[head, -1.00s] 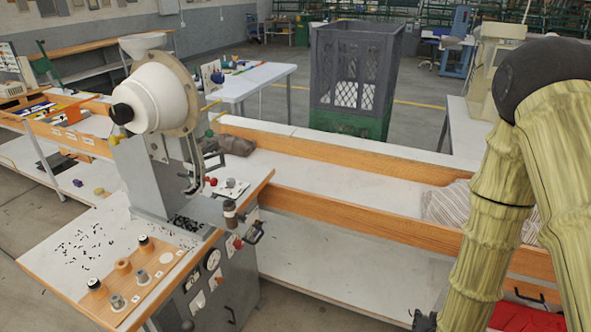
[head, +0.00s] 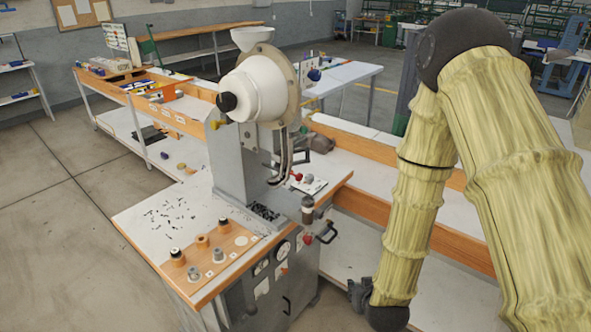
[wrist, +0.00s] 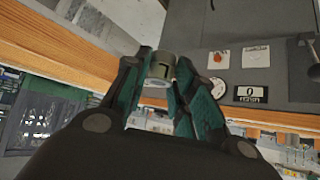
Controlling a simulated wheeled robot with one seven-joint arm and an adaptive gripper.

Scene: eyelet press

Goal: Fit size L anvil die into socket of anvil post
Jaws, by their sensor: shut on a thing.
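In the wrist view my gripper (wrist: 168,92), with teal fingers, is shut on a short grey metal cylinder (wrist: 160,66), which looks like an anvil die; no size mark is readable on it. In the head view my gripper (head: 360,292) is low beside the press bench's right side, below its top, and the die there is too small to make out. The anvil post (head: 307,212) appears to be the short dark upright with a brownish top at the bench's front right edge, under the press head. Its socket cannot be seen from here. My gripper is apart from the post.
The grey press (head: 240,150) with its white housing stands on the bench. A wooden board (head: 234,240) on the bench holds several dies and knobbed pieces. A red-knobbed lever and black handle (head: 326,233) stick out near the post. Floor at left is clear.

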